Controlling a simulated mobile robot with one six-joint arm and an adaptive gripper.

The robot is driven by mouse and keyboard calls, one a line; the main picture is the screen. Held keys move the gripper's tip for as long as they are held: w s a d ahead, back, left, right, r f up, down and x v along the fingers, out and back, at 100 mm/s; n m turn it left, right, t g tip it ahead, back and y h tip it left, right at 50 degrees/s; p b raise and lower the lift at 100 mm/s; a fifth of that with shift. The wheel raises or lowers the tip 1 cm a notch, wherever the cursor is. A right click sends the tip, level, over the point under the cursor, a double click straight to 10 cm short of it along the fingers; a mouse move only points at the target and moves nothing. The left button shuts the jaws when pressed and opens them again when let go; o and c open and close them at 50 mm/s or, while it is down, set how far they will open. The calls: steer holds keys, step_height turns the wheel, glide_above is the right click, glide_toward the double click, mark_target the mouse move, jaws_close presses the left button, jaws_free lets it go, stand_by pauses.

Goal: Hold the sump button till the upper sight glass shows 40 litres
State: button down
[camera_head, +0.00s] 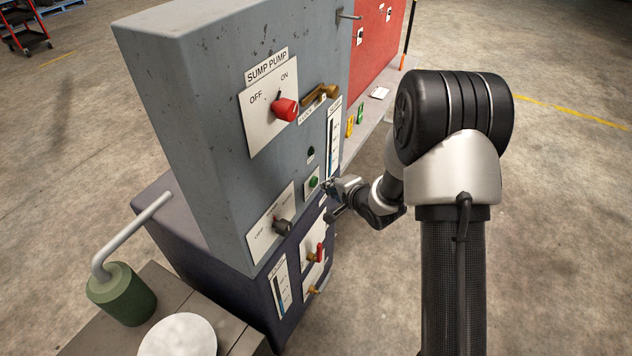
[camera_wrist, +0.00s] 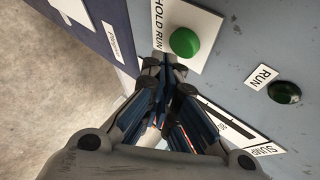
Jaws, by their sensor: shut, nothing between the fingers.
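The green button (camera_wrist: 185,42) sits on a white plate marked HOLD RUN in the wrist view; in the head view the green button (camera_head: 314,182) is on the grey cabinet front. My gripper (camera_wrist: 165,66) is shut and empty, its tips close to the plate beside the button. No contact with the button shows. In the head view my gripper (camera_head: 329,186) is just right of the button. The upper sight glass (camera_head: 334,140) is a tall scale with a dark tube and some blue; its level is too small to read. Part of the scale marked SUMP (camera_wrist: 240,128) shows behind my fingers.
The RUN lamp (camera_wrist: 284,92) looks dark green. A red SUMP PUMP knob (camera_head: 285,109), a brass lever (camera_head: 320,94), a dark selector (camera_head: 282,227) and a red-handled valve (camera_head: 320,253) stick out from the cabinet. A lower sight glass (camera_head: 280,286) is below. Open floor lies to the right.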

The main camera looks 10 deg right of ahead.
steer(key=shift+s+d+p, duration=0.3)
steer(key=shift+s+d, duration=0.45)
steer(key=shift+d, duration=0.25)
steer(key=shift+s+d+p, duration=0.3)
steer(key=shift+s+d, duration=0.45)
steer(key=shift+d, duration=0.25)
steer(key=s+d+r+n+g+h, duration=0.1)
steer(key=s+r+n+h, duration=0.15)
steer(key=r, duration=0.35)
steer(key=s+d+r+n+h, duration=0.1)
steer(key=s+d+r, duration=0.1)
steer(key=s+r, duration=0.3)
steer(key=s+d+r+n+g+h, duration=0.1)
steer(key=s+r+n+h, duration=0.1)
steer(key=r, duration=0.5)
steer(key=s+a+r+n+g, duration=0.2)
steer(key=s+a+n, duration=0.1)
steer(key=s, duration=1)
steer(key=s+a+r+n+g+y, duration=0.1)
steer(key=s+a+r+n+g, duration=0.1)
steer(key=s, duration=1.1)
steer(key=shift+a+r+n, duration=0.5)
steer(key=shift+r+n, duration=0.35)
steer(key=shift+n, duration=0.3)
steer(key=c, duration=2.3)
jaws_free()
steer(key=shift+y, duration=0.25)
